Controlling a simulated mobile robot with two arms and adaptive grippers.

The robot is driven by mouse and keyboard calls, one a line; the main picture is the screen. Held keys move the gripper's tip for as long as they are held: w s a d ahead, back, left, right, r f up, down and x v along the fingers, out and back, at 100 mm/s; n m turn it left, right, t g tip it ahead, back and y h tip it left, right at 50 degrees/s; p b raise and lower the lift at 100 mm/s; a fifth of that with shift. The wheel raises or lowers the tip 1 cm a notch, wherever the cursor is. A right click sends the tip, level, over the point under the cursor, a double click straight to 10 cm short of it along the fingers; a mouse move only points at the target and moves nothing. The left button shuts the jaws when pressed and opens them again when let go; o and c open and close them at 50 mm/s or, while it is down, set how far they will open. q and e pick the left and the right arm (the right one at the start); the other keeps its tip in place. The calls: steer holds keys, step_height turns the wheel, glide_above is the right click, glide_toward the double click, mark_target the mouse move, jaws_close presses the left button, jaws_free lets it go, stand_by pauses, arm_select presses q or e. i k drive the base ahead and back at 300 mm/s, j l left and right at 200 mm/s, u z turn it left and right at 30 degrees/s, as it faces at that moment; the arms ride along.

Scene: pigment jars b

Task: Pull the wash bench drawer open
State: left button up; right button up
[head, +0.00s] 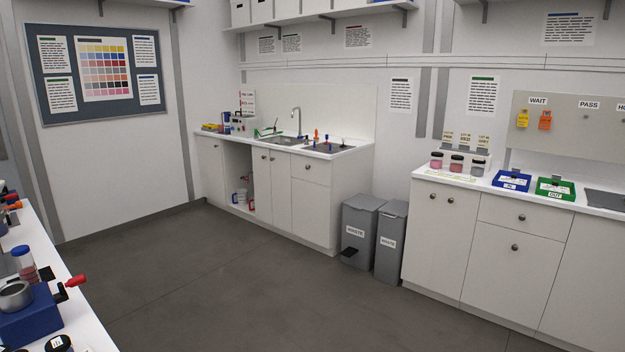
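The wash bench (345,196) stands against the back wall, a white cabinet with a sink (285,140) and a tall tap (297,120) in its top. Its drawer (318,173) is at the upper right of the front, with a small dark round knob (308,168). The drawer front looks flush with the cabinet, so it is shut. A door (310,212) is below it. Neither of my grippers is in view. The bench is across the room, some way off.
Open grey floor (210,260) lies before the wash bench. Two grey waste bins (358,232) stand right of it. Another cabinet (440,235) with jars and trays is at right. A white counter (85,335) with equipment runs along the left.

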mark_target(327, 163)
steer(key=i+l+z, duration=0.25)
steer(key=i, duration=0.2)
steer(key=i+l+z, duration=0.25)
steer(key=i, duration=0.25)
steer(key=i+u, duration=0.35)
steer(key=i, duration=0.15)
steer(key=i+u, duration=0.35)
steer(key=i, duration=0.15)
steer(key=i+j+u, duration=0.15)
steer(key=i+u, duration=0.25)
steer(key=i, duration=0.45)
steer(key=i+l+u, duration=0.1)
steer(key=i+u, duration=0.25)
steer(key=i, duration=0.5)
